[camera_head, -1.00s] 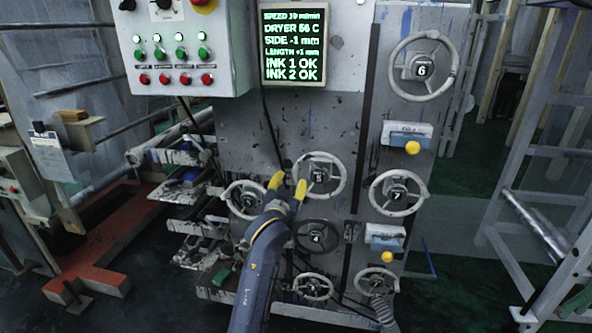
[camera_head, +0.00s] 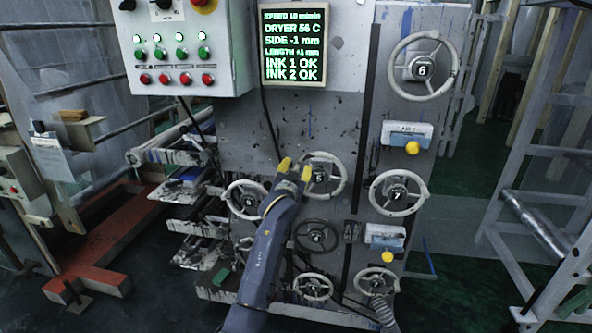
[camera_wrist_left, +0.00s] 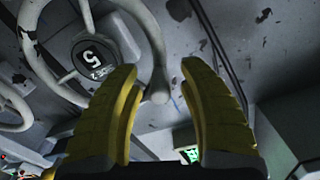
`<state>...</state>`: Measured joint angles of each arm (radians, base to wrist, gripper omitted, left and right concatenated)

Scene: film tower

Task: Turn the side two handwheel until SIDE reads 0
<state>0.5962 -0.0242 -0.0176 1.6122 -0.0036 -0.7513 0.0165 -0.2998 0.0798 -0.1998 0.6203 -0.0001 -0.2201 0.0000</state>
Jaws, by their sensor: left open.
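The display (camera_head: 293,45) reads SIDE -1 mm. A pale handwheel marked 5 (camera_head: 342,178) is on the grey machine face, and its small lettering is too small to read surely. My left gripper (camera_head: 295,168), with yellow fingers, is open at this wheel's left rim. In the left wrist view the wheel (camera_wrist_left: 158,38) fills the upper left, and its knob (camera_wrist_left: 158,88) shows between the open fingers of my left gripper (camera_wrist_left: 160,75), with no grip on it visible. My right gripper is not in view.
Other handwheels stand close by: one at left (camera_head: 233,187), a dark one below (camera_head: 299,227), a small one (camera_head: 313,298), wheel 7 (camera_head: 375,190) and wheel 6 (camera_head: 398,60). A button box (camera_head: 218,75) hangs upper left. Yellow knobs (camera_head: 412,148) sit at right.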

